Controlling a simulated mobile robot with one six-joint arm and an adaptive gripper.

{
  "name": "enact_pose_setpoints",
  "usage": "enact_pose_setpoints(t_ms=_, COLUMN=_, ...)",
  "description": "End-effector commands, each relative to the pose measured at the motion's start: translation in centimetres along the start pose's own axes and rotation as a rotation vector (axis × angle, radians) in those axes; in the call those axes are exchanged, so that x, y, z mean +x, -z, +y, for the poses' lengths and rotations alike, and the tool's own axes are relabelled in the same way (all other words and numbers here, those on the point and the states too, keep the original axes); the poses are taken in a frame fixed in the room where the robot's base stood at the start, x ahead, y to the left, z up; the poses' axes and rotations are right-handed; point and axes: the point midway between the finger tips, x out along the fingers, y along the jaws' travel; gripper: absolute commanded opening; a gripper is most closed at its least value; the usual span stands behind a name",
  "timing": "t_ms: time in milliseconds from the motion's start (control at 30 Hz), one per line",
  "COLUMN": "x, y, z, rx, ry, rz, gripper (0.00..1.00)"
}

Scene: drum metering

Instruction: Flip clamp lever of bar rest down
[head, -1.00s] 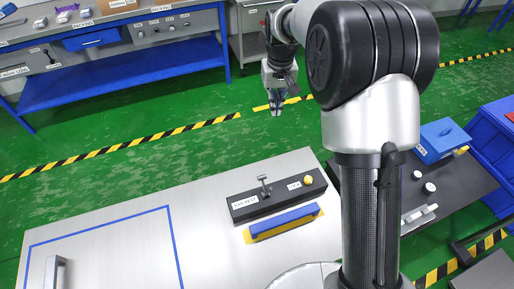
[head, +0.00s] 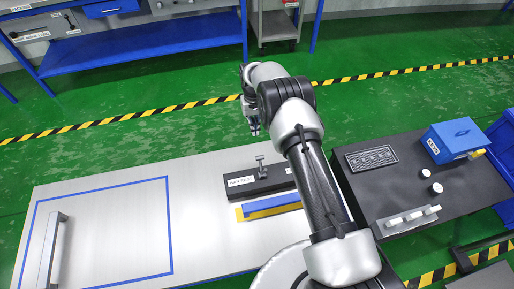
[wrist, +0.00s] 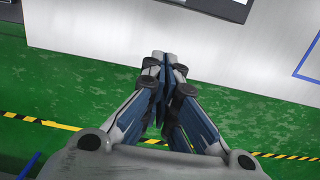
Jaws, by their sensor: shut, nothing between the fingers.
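The bar rest (head: 252,182) is a dark block with a white label on the pale table. Its clamp lever (head: 261,166) stands upright on top, with a small crosspiece at its upper end. A blue bar (head: 271,205) lies on a yellow strip just in front of the block. My gripper (head: 255,130) is behind the table's far edge, above the green floor and apart from the lever. In the wrist view my gripper (wrist: 164,62) is shut and empty. My arm hides the right end of the bar rest in the head view.
The pale table (head: 105,190) has a blue outlined area with a grey handle-like bar (head: 53,250) at its left. A dark side table (head: 460,195) on the right holds a blue box (head: 453,138) and small white parts. Green floor lies behind the table.

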Motion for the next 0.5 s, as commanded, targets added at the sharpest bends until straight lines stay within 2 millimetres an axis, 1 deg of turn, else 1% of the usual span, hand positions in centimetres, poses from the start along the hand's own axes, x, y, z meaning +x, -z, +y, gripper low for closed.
enact_pose_setpoints(t_ms=267, x=0.2, y=0.0, z=0.0, rx=0.000, ry=0.000, rz=0.000, gripper=0.00)
enact_pose_setpoints(t_ms=367, x=1.2, y=0.0, z=0.0, rx=0.000, ry=0.000, rz=-0.001, gripper=0.00)
enact_pose_setpoints(t_ms=467, x=2.8, y=-0.1, z=0.0, rx=0.000, ry=0.000, rz=-0.003, gripper=0.00)
enact_pose_setpoints(t_ms=500, x=3.7, y=-0.1, z=0.0, rx=0.000, ry=0.000, rz=-0.003, gripper=0.00)
